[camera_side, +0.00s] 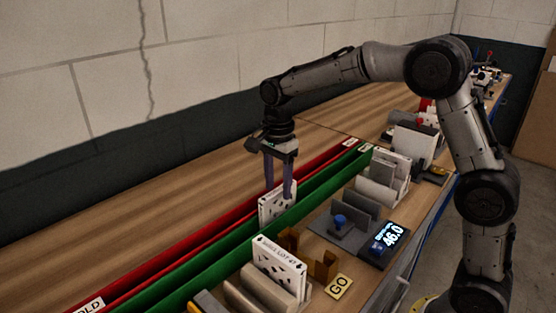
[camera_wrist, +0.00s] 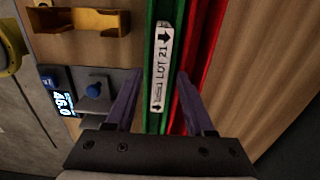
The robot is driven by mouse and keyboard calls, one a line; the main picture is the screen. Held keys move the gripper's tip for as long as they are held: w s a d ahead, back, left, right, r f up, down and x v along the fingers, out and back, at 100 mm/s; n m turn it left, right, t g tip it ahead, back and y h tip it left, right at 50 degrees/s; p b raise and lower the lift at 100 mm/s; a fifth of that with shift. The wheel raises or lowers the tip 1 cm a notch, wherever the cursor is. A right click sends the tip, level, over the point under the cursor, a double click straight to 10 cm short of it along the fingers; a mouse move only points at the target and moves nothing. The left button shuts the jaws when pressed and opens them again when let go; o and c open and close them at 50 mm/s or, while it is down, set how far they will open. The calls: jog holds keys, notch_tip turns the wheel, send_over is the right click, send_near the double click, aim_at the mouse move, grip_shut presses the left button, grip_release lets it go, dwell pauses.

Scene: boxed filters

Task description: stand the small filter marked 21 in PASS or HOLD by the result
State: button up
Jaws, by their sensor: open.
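The small white filter marked LOT 21 (camera_wrist: 162,65) stands upright at the green lane (camera_wrist: 150,125), which runs beside the red lane (camera_wrist: 205,50). It also shows in the side view (camera_side: 272,208), with its foot partly hidden by the green wall. My gripper (camera_side: 279,190) is open above it, and in the wrist view its two purple fingers (camera_wrist: 158,75) lie either side of the filter, apart from it. A label ending in "OLD" (camera_side: 90,305) sits by the red lane. A display (camera_side: 392,238) reads 46.0; its smaller text is unreadable.
Another white filter (camera_side: 279,262) stands at the front near a brown holder (camera_side: 326,266) and a yellow GO card (camera_side: 339,287). A grey fixture with a blue knob (camera_side: 341,221) is beside the display. Grey and white boxes (camera_side: 390,170) stand farther back. The wooden table behind the red lane is clear.

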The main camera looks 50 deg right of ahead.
notch_tip(320, 180, up, 9)
jog(key=s+r+n+t, duration=0.1)
jog(key=s+r+n, duration=0.25)
jog(key=s, duration=0.25)
jog(key=s+d+f+n+t, duration=0.1)
jog(key=s+f+n+t, duration=0.1)
jog(key=s+n, duration=0.5)
jog(key=s+d+f+n+t, duration=0.1)
jog(key=s+f+n, duration=0.4)
jog(key=s, duration=0.9)
jog(key=shift+s+n+t, duration=0.25)
jog(key=shift+n+t, duration=0.55)
jog(key=shift+n, duration=0.45)
